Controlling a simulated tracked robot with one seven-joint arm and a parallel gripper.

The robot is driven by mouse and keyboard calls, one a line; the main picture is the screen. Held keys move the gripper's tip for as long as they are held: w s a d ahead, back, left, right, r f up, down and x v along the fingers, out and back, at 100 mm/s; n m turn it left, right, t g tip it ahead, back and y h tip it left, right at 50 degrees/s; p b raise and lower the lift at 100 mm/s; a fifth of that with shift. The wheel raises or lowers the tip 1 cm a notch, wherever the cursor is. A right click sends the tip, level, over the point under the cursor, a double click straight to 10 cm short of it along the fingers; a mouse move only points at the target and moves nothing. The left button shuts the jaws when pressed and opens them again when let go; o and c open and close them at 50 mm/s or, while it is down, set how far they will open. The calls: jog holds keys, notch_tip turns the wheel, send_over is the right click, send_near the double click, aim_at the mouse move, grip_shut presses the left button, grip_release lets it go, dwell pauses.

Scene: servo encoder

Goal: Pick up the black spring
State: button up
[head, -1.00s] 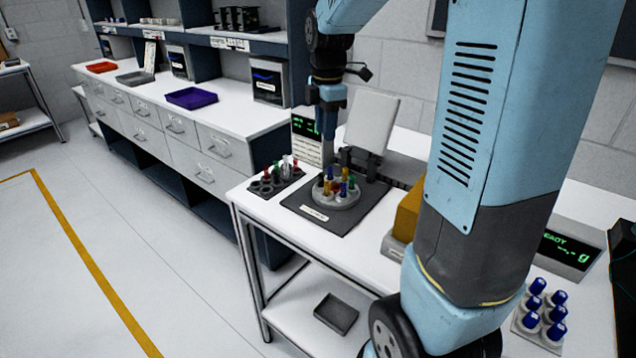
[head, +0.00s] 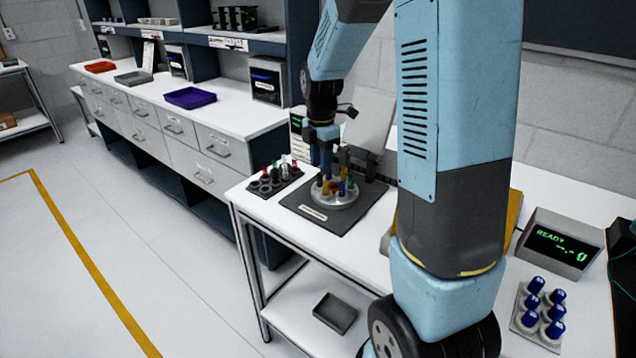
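My gripper (head: 326,172) points down at the round grey holder (head: 345,204) on the dark mat (head: 312,222). Its fingertips are at the height of the coloured pieces standing in the holder, in front of or among them; which of the two I cannot tell. The fingers are too small to show whether they are open or shut. The pieces in the holder are yellow, red, green and blue. I cannot make out a black spring; it may be hidden by my gripper or too small to tell.
A dark rack (head: 273,179) with coloured-top vials stands left of the mat. A light panel (head: 368,122) rises behind the holder. A scale (head: 556,244) reading READY and a rack of blue-capped vials (head: 540,310) are on the right. A grey tray (head: 335,313) lies on the lower shelf.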

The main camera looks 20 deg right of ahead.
aim_at(320, 175)
jog(key=shift+w+f, duration=0.15)
jog(key=shift+f, duration=2.45)
jog(key=shift+c, duration=0.5)
jog(key=shift+a, duration=0.1)
grip_shut()
